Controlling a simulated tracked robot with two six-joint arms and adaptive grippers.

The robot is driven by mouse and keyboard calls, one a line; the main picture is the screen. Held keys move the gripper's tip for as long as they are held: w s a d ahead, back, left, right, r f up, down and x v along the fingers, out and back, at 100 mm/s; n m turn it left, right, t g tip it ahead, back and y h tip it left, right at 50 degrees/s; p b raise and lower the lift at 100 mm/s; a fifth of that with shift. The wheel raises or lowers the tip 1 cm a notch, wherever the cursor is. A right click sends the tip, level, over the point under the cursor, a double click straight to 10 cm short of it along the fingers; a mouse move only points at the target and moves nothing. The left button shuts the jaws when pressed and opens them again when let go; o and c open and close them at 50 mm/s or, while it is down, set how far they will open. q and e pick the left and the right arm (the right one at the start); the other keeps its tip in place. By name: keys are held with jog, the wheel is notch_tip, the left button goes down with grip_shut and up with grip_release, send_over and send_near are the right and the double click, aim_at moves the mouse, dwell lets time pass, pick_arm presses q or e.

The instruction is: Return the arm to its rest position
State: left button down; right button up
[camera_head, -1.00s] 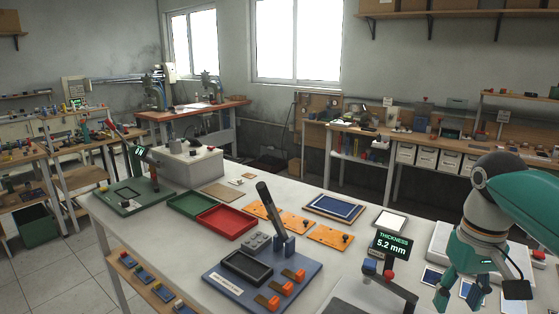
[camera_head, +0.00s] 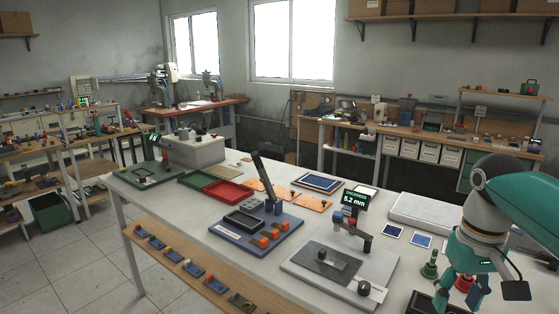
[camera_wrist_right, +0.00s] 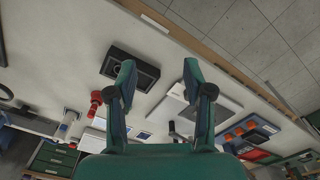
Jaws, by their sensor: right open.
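My right gripper (camera_head: 457,298) hangs at the lower right of the head view, fingers pointing down, open and empty. The right wrist view shows its two green fingers (camera_wrist_right: 158,80) spread apart with nothing between them. It is above the table's right part, near a green knobbed piece (camera_head: 430,266) and a red piece (camera_head: 464,283) partly behind the fingers. My left gripper is not in view.
A thickness gauge (camera_head: 340,262) with a 5.2 mm display stands left of the gripper. A black box (camera_wrist_right: 133,68) lies beyond the fingers in the wrist view. A blue fixture (camera_head: 285,240), a red tray (camera_head: 228,191) and a green tray (camera_head: 190,179) sit farther left.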

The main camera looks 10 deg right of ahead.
jog(key=w+a+f+n+y, duration=0.15)
jog(key=a+f, duration=0.25)
jog(key=f, duration=0.6)
jog(key=w+a+f, duration=0.2)
jog(key=a+f, duration=0.3)
jog(key=f, duration=0.4)
jog(key=w+a+f+y, duration=0.15)
jog(key=a+f, duration=0.25)
jog(key=f, duration=0.6)
jog(key=s+a+f, duration=0.5)
jog(key=s+f, duration=0.3)
jog(key=s+a+f+m+y, duration=0.1)
jog(key=s+a+f, duration=0.4)
jog(key=s+f, duration=0.3)
jog(key=shift+a+f+t, duration=0.3)
jog(key=shift+f, duration=0.2)
jog(key=shift+m, duration=0.25)
jog(key=shift+c, duration=0.9)
